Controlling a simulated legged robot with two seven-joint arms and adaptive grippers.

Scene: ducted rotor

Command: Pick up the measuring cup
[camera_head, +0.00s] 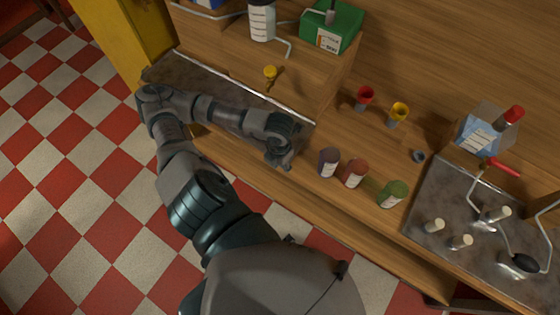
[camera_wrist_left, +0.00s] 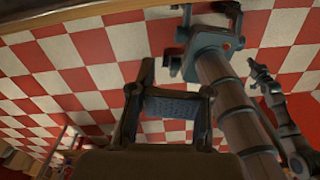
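A small red cup (camera_head: 365,95) and a small yellow cup (camera_head: 399,111) stand on the wooden counter right of my left gripper. I cannot tell for sure which vessel is the measuring cup. My left gripper (camera_head: 284,158) is over the counter's front edge, left of the purple jar (camera_head: 328,163), and touches none of the cups. In the left wrist view its two fingers (camera_wrist_left: 176,84) stand apart with no cup between them. My right gripper is outside the head view; jointed parts at the right of the wrist view may be its arm.
A brown-red jar (camera_head: 354,173) and a green jar (camera_head: 392,194) stand along the front edge. A clear container with a blue label (camera_head: 478,130) is at the right, by a metal plate (camera_head: 430,208) with pegs. A wooden box (camera_head: 300,75) is behind my left forearm.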

